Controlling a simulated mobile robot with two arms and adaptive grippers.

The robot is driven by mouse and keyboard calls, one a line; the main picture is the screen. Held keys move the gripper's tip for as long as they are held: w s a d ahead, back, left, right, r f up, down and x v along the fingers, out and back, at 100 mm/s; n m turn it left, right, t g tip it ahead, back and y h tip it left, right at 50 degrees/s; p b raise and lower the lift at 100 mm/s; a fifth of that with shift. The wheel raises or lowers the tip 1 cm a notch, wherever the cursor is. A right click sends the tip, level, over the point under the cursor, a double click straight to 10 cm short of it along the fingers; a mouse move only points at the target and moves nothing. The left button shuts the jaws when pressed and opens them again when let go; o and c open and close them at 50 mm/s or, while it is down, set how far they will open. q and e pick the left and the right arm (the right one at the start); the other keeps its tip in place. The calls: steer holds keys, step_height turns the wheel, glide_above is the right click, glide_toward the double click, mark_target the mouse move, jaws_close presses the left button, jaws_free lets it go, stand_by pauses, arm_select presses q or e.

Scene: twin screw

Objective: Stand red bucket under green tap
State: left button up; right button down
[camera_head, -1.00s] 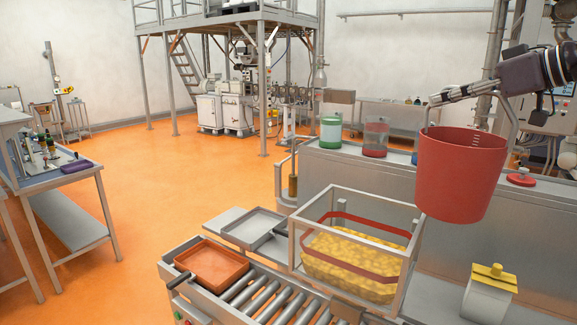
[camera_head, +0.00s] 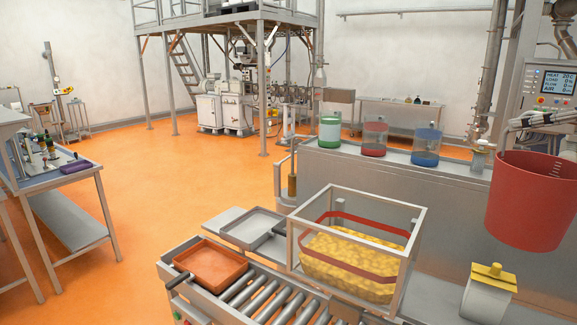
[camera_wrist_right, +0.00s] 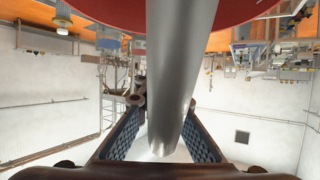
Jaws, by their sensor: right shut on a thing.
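The red bucket (camera_head: 528,205) hangs upright in the air at the right edge of the head view, in front of the grey counter. My right gripper (camera_head: 517,122) is shut on its metal handle, above the rim. In the right wrist view the handle (camera_wrist_right: 178,70) runs between the two pads of the right gripper (camera_wrist_right: 165,135), with the bucket's red rim at the top. I cannot make out a green tap; a clear vessel with green contents (camera_head: 331,130) stands on the counter. My left gripper is not in view.
A red-based vessel (camera_head: 374,138) and a blue-based vessel (camera_head: 426,146) stand on the counter (camera_head: 400,185). A yellow-topped white box (camera_head: 486,296) is below the bucket in the picture. A framed crate of yellow pieces (camera_head: 290,245) and an orange tray (camera_head: 210,266) are nearer the roller conveyor.

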mark_target(495, 181)
steer(key=a+f, duration=0.2)
steer(key=f, duration=0.2)
steer(key=s+a+f+n+y, duration=0.1)
steer(key=f, duration=0.3)
steer(key=a+f+g+y, duration=0.1)
steer(key=a+f, duration=0.1)
steer(key=f, duration=0.2)
steer(key=shift+s+a+n, duration=0.2)
steer(key=shift+a+n, duration=0.1)
steer(key=shift+n, duration=0.1)
steer(key=s+a+f+n+g+y, duration=0.25)
steer(key=s+a+f, duration=0.45)
steer(key=s+f, duration=0.5)
steer(key=s+a+f+n+g+y, duration=0.25)
steer(key=s+a+f, duration=0.35)
steer(key=s+f, duration=0.55)
steer(key=a+f+t+h, duration=0.1)
steer(key=a, duration=0.9)
step_height(495, 181, down, 11)
steer(key=b, duration=1)
steer(key=shift+w+b, duration=0.3)
steer(key=shift+w, duration=0.1)
steer(key=shift+a+r+m+t, duration=0.1)
steer(key=shift+r+m+t, duration=0.15)
steer(key=shift+m+t, duration=0.05)
